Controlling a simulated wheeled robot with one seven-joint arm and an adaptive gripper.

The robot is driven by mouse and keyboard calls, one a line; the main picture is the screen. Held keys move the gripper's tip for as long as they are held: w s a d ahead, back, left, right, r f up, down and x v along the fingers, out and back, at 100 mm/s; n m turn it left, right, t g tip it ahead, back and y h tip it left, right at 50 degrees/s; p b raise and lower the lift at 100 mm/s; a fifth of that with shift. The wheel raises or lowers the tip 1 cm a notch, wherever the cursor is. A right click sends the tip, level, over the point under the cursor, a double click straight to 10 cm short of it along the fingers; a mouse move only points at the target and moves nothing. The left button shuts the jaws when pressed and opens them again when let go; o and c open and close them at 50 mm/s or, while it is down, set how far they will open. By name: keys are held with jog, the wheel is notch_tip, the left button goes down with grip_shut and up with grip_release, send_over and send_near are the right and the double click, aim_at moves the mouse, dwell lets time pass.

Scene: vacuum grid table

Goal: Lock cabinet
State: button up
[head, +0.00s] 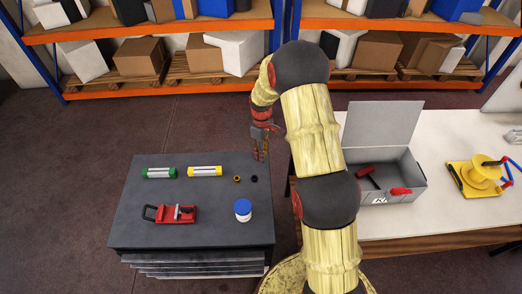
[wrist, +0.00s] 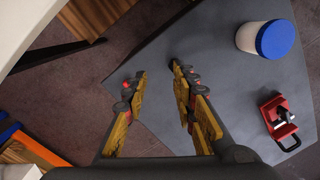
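The dark grey cabinet (head: 210,235) stands at the left in the head view, with a flat top and several layered edges along its lower front. Its top (wrist: 225,100) also shows in the wrist view. My gripper (head: 260,152) hangs near the cabinet top's far right corner in the head view. In the wrist view my gripper (wrist: 153,76) has its two fingers apart with nothing between them. The fingertips appear over the edge region of the cabinet top; their height above it is unclear.
An open grey toolbox (head: 385,185) sits on the white table (head: 440,222) at right. Shelves (head: 150,90) stand behind.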

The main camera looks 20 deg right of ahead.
jog(key=w+d+f+n, duration=0.1)
jog(key=w+n, duration=0.1)
jog(key=w+d+f+n+p, duration=0.1)
jog(key=w+f+n, duration=0.1)
jog(key=w, duration=0.1)
jog(key=w+d+f+n+t, duration=0.1)
jog(key=w+f+n, duration=0.1)
jog(key=w, duration=0.1)
jog(key=shift+f+n+p, duration=0.1)
jog(key=shift+n+p, duration=0.2)
jog(key=shift+n, duration=0.1)
jog(key=shift+w+f, duration=0.1)
jog(key=shift+f, duration=3.75)
jog(key=c, duration=0.3)
jog(key=c, duration=0.4)
grip_shut()
